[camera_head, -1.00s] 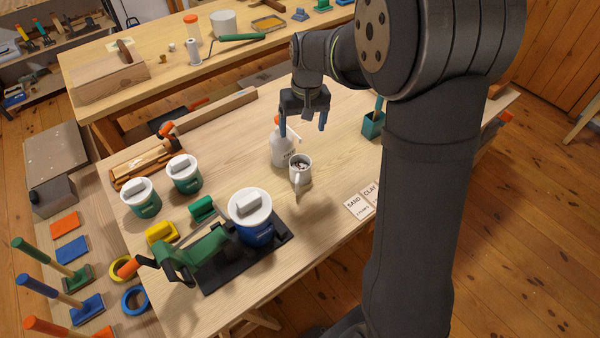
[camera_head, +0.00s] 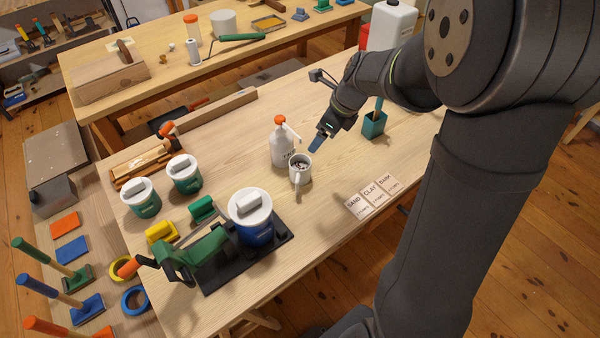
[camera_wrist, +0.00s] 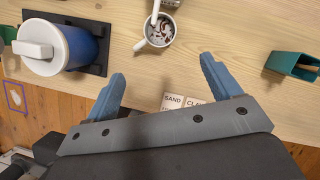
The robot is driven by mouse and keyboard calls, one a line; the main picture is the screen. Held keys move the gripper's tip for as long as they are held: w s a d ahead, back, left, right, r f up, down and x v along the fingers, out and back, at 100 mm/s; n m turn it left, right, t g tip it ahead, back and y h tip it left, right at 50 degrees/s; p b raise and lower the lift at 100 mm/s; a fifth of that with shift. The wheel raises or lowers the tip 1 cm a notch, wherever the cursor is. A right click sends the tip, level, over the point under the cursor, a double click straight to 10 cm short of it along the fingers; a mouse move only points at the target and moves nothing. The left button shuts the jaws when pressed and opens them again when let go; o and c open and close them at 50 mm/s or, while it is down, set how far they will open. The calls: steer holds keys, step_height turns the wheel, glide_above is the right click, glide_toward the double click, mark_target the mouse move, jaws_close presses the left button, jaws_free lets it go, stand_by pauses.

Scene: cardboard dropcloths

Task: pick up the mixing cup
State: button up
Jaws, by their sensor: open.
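The mixing cup (camera_head: 300,170) is a white mug with dark and reddish bits inside. It stands upright on the wooden table beside a white spray bottle (camera_head: 282,145) with an orange top. In the wrist view the cup (camera_wrist: 156,39) is at the top centre, its handle side toward the left, beyond my fingertips. My gripper (camera_head: 318,142) is open and empty, just right of and behind the cup in the head view, apart from it. In the wrist view the two blue fingers of my gripper (camera_wrist: 160,75) are spread wide with nothing between them.
A blue tub with white lid (camera_head: 252,216) stands on a black base at the front left. A teal holder (camera_head: 374,124) is to the right. Sample cards (camera_head: 371,196) lie at the front right. Green tubs (camera_head: 184,174) are left. The table between the cup and cards is clear.

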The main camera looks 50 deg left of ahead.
glide_toward(301, 162)
steer(key=shift+m, duration=0.3)
steer(key=s+f, duration=0.1)
steer(key=f, duration=0.1)
steer(key=s+f, duration=0.1)
steer(key=f, duration=0.1)
steer(key=s+a+f, duration=0.1)
steer(key=f, duration=0.1)
steer(key=shift+s, duration=0.25)
steer(key=shift+c, duration=0.2)
steer(key=c, duration=1.3)
steer(key=shift+o, duration=0.2)
steer(key=shift+r, duration=0.2)
